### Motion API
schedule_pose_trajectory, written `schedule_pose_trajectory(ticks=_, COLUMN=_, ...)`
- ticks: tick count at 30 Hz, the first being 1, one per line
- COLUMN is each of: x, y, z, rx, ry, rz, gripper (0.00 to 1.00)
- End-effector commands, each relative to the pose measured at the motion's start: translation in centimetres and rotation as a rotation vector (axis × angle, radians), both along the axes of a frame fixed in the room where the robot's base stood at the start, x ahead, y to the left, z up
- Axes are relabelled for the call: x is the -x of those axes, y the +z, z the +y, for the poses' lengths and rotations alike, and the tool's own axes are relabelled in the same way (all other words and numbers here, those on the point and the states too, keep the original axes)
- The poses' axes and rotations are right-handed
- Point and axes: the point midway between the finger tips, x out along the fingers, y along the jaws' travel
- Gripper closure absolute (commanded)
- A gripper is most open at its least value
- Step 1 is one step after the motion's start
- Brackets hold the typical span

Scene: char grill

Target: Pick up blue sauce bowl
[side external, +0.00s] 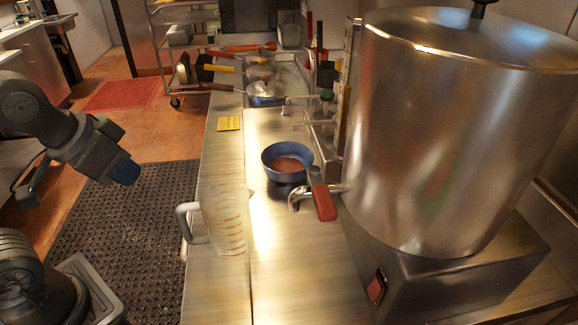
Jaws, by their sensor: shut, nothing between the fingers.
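The blue sauce bowl (273,152) stands upright on the steel counter, with reddish-brown sauce in it. Its lower right side is close to the red-handled tap of the big pot, which may cover a little of its edge. My gripper (127,172) is at the left, in the air over the dark floor mat. It is shut and empty, well to the left of the bowl and clear of the counter. Its fingertips are small and hard to make out.
A clear measuring jug (225,222) stands at the counter's front left edge. A large steel pot (450,130) fills the right, with its red-handled tap (322,198) reaching towards the bowl. A yellow pad (229,124) and several long-handled utensils lie farther back. Counter in front of the bowl is bare.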

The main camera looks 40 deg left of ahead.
Motion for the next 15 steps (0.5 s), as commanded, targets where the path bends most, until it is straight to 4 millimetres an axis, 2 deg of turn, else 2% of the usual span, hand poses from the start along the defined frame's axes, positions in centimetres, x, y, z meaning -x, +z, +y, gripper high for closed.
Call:
schedule_pose_trajectory(ticks=7, x=0.0, y=0.0, z=0.0, rx=0.0, ry=0.0, rz=0.0, gripper=0.99)
schedule_pose_trajectory(ticks=15, x=0.0, y=0.0, z=0.0, rx=0.0, ry=0.0, rz=0.0, gripper=0.73)
